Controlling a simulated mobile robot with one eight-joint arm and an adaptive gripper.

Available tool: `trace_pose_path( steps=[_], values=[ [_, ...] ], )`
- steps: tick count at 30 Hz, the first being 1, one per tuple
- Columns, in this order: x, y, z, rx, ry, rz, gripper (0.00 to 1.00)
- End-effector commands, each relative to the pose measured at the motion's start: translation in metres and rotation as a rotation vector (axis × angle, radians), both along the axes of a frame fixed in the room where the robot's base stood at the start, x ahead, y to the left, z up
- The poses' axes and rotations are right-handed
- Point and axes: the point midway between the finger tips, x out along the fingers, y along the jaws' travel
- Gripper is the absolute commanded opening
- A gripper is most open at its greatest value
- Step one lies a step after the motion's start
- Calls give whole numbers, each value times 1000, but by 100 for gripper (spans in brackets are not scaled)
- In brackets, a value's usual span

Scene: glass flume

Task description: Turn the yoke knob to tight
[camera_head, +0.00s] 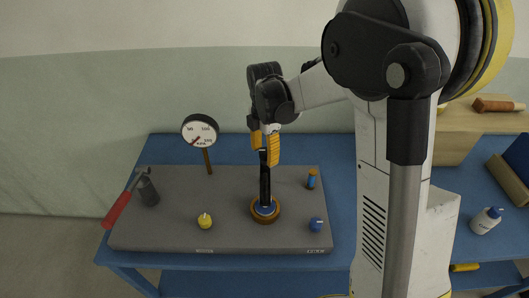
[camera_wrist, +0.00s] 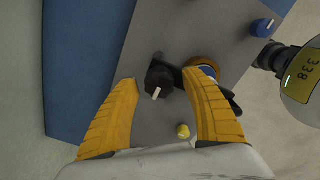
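The yoke knob appears to be the black knob (camera_wrist: 158,78) with a white pointer mark, seen between my fingertips in the wrist view. In the head view, a dark knob end (camera_head: 263,152) shows at the top of a black upright (camera_head: 265,182), partly hidden by my fingers. The upright rises from a round brass-and-blue base (camera_head: 265,213). My gripper (camera_head: 266,157) points down over the upright. Its yellow fingers are spread on both sides of the knob in the wrist view (camera_wrist: 160,80). I cannot tell whether they touch it. No tight marking is readable.
The board's front middle is clear.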

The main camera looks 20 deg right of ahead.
Motion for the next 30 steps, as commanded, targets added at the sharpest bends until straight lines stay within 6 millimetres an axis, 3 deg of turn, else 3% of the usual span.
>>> trace_pose_path(
  steps=[5,8,15,21,30],
  values=[
    [0,0,5,0,0,0,55],
    [0,0,18,0,0,0,55],
    [0,0,72,0,0,0,55],
    [0,0,107,0,0,0,55],
    [0,0,121,0,0,0,55]
  ],
)
